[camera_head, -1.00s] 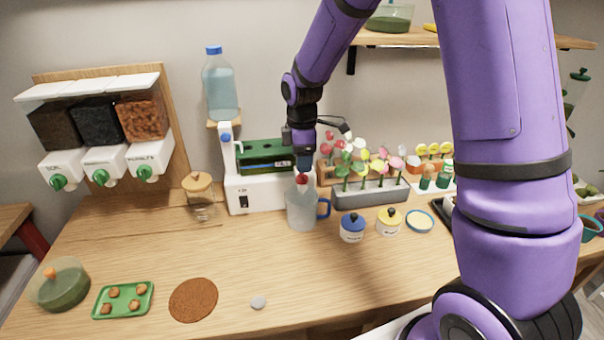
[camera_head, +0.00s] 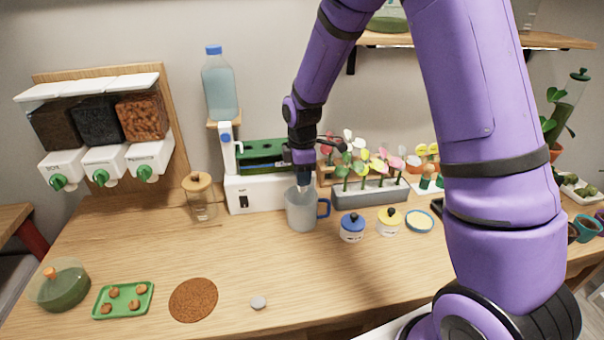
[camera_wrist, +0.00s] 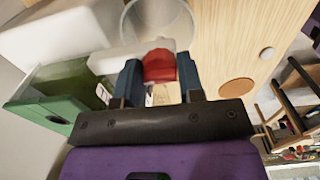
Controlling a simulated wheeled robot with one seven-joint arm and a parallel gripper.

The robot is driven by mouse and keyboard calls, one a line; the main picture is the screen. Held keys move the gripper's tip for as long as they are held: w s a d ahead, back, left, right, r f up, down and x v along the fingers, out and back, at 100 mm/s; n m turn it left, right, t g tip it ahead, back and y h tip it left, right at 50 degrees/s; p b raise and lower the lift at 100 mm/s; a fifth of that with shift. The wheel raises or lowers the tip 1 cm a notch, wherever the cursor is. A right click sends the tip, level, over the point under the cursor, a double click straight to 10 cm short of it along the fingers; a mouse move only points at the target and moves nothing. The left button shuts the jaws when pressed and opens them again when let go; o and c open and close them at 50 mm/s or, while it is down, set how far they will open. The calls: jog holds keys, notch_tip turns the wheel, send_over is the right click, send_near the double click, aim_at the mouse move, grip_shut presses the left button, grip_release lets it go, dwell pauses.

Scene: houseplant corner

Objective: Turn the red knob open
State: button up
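The red knob (camera_wrist: 160,66) sits on a white spout (camera_wrist: 130,55) in the wrist view. My gripper (camera_wrist: 160,70) has a finger on each side of the knob, and the knob fills the gap with no space visible. In the head view my gripper (camera_head: 303,180) points down at the white dispenser (camera_head: 262,192) with its green-topped tank, and hides the knob. A clear mug (camera_head: 301,212) with a blue handle stands under the spout. Its round rim also shows in the wrist view (camera_wrist: 190,12).
A water bottle (camera_head: 219,88) stands upside up above the dispenser's left side. A cork-lidded jar (camera_head: 200,200) is left of it. A grey flower planter (camera_head: 372,193) and blue and yellow pots (camera_head: 352,232) are at the right. The table's front middle is mostly clear.

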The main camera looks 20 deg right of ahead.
jog(key=shift+m, duration=0.3)
jog(key=m, duration=0.3)
jog(key=shift+m, duration=0.3)
jog(key=m, duration=0.4)
jog(key=shift+m, duration=0.3)
jog(key=m, duration=0.4)
jog(key=shift+m, duration=2.5)
jog(key=o, duration=0.9)
